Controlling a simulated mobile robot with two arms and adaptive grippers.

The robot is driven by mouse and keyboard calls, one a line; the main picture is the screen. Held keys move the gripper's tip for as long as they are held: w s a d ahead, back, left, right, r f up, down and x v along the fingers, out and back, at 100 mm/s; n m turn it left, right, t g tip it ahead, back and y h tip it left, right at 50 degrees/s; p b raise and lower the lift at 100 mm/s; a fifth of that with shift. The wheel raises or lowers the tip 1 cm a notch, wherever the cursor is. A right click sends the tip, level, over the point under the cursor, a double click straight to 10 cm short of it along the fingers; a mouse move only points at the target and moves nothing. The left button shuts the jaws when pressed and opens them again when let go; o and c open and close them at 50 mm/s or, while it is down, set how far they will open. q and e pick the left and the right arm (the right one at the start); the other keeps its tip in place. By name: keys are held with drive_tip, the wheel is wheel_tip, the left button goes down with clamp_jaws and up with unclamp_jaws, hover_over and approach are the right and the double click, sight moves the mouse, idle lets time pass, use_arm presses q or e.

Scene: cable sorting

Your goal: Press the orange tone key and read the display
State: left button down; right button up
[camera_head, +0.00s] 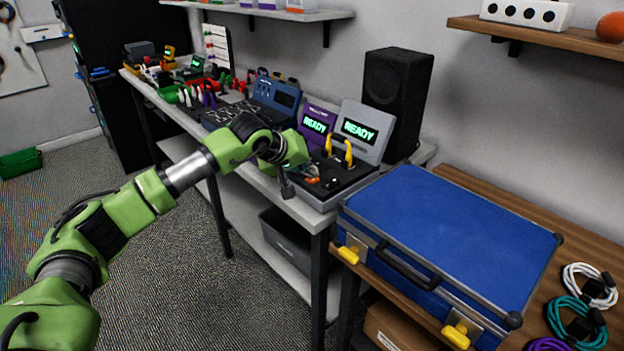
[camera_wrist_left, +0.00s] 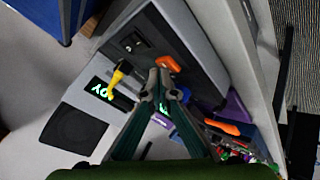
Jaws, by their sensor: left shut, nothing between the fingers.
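The grey tester (camera_head: 350,152) stands at the right end of the bench, and its display (camera_head: 360,131) reads READY in green. The orange tone key (camera_head: 312,181) is on its dark front panel; it also shows in the wrist view (camera_wrist_left: 168,63). My left gripper (camera_head: 287,188) is shut and empty, with its tips over the front edge of the tester, left of the key. In the wrist view the closed fingertips (camera_wrist_left: 159,80) appear right beside the key; I cannot tell whether they touch. The display is partly visible there (camera_wrist_left: 98,88). My right gripper is not in view.
A black speaker (camera_head: 398,85) is behind. A blue case (camera_head: 455,235) lies on the wooden table at right. Bench clutter continues left.

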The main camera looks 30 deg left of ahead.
sight(310, 179)
use_arm(q)
drive_tip(key=shift+f, duration=0.2)
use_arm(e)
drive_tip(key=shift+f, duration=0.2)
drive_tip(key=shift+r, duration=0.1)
use_arm(q)
drive_tip(key=shift+r, duration=0.5)
drive_tip(key=shift+r+p, duration=0.3)
drive_tip(key=shift+p, duration=0.05)
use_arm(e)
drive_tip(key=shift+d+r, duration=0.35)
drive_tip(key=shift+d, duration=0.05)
use_arm(q)
drive_tip(key=shift+r, duration=0.1)
drive_tip(key=shift+r+p, duration=0.45)
drive_tip(key=shift+r, duration=0.15)
drive_tip(key=shift+r+p, duration=1.1)
drive_tip(key=shift+r, duration=0.75)
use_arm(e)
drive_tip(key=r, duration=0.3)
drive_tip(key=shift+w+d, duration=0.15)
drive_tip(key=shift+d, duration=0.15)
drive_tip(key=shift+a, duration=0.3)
